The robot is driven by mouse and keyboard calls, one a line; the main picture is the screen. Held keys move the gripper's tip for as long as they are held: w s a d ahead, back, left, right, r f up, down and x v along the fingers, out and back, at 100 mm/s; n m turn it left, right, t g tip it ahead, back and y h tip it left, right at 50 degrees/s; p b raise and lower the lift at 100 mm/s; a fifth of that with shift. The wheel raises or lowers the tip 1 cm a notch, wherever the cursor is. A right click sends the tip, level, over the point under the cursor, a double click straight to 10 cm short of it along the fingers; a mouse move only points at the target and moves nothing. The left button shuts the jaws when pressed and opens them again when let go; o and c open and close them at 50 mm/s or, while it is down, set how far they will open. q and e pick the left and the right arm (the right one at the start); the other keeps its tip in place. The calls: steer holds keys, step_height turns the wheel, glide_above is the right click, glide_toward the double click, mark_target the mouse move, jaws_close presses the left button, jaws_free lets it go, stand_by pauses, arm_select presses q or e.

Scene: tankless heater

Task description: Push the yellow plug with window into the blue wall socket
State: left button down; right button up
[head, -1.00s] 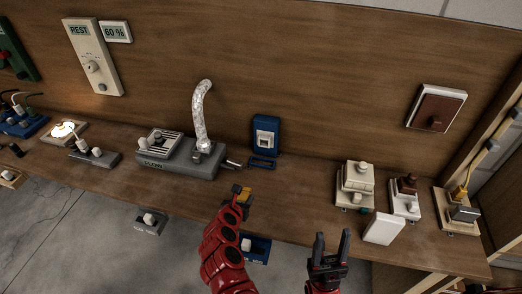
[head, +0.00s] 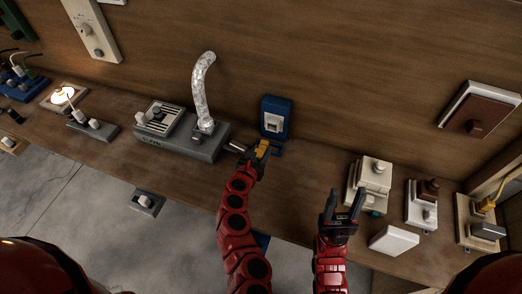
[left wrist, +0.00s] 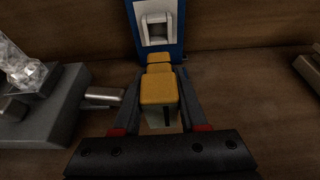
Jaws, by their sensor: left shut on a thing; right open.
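The blue wall socket (head: 275,118) is mounted on the wooden back wall just above the bench, with a white framed opening facing out. It also shows at the top of the left wrist view (left wrist: 157,28). My left gripper (head: 258,151) is shut on the yellow plug (left wrist: 159,92) and holds it in front of and a little below the socket. The plug looks apart from the socket, though the gap is hard to judge. Its window cannot be made out. My right gripper (head: 344,206) is open and empty over the front of the bench.
A grey device (head: 182,142) with a silvery flexible duct (head: 203,85) stands left of the socket, its metal stub (left wrist: 104,94) close to my left gripper. Cream (head: 368,185) and white (head: 421,203) switch boxes and a white block (head: 394,240) stand at the right.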

mark_target(264, 141)
arm_select(q)
steer(key=shift+w, duration=0.3)
steer(key=shift+w+d, duration=0.3)
steer(key=shift+w, duration=0.5)
steer(key=shift+w+d, duration=0.25)
steer(key=shift+w, duration=0.6)
steer(key=shift+w+d, duration=0.3)
steer(key=shift+w, duration=0.5)
steer(key=shift+p, duration=0.3)
steer(key=shift+w+r, duration=0.1)
steer(key=shift+w, duration=0.05)
steer(key=shift+w+d, duration=0.2)
steer(key=shift+w, duration=0.15)
steer(key=shift+w+d, duration=0.1)
steer(key=shift+w, duration=0.4)
steer(key=shift+w+d+p, duration=0.2)
steer(key=shift+w+p, duration=0.1)
steer(key=shift+w, duration=0.1)
steer(key=shift+c, duration=1.8)
jaws_free()
